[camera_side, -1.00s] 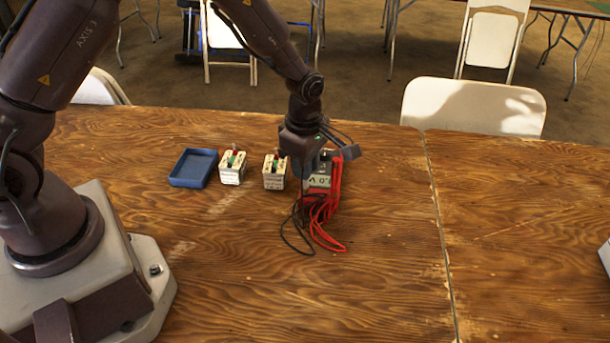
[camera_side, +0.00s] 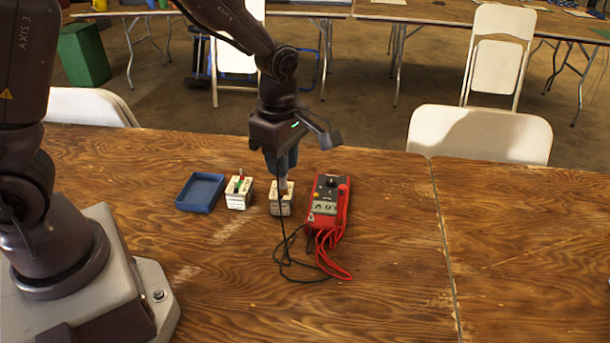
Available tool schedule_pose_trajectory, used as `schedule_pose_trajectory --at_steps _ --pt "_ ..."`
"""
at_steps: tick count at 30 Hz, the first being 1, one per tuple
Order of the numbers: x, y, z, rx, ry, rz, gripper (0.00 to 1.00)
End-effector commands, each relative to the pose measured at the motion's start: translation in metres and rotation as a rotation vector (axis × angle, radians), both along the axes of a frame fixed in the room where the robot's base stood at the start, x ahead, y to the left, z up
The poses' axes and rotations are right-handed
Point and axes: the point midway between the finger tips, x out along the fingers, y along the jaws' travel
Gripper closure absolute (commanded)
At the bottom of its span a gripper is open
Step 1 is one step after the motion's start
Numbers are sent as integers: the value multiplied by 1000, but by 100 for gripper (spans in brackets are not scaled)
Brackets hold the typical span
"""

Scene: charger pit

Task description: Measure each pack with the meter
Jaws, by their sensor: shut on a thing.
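The red meter (camera_side: 325,203) lies on the wooden table with red leads bundled along its right side and front. My gripper (camera_side: 284,178) points down over the nearer white pack (camera_side: 281,206), just left of the meter. It is shut on a slim probe, and a black lead (camera_side: 285,238) hangs from there down to the table by the meter. The probe's tip is at the top of this pack; I cannot tell whether it touches. A second white pack (camera_side: 238,199) with red and green parts on top stands further left, clear of my gripper.
An empty blue tray (camera_side: 184,206) lies left of the packs. The black and red leads loop over the table in front of the meter. The table right of the meter is clear up to the seam. White folding chairs (camera_side: 480,134) stand behind the table.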

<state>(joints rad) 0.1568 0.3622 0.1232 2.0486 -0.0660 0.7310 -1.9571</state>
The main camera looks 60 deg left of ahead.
Motion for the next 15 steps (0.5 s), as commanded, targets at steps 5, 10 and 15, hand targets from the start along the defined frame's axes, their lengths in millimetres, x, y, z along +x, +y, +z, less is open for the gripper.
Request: schedule_pose_trajectory --at_steps 5,10,15 --pt "-42 2 17 0 1 -2 100" --pt "-66 3 28 -1 1 -1 100" --pt "-78 9 31 1 4 18 100"
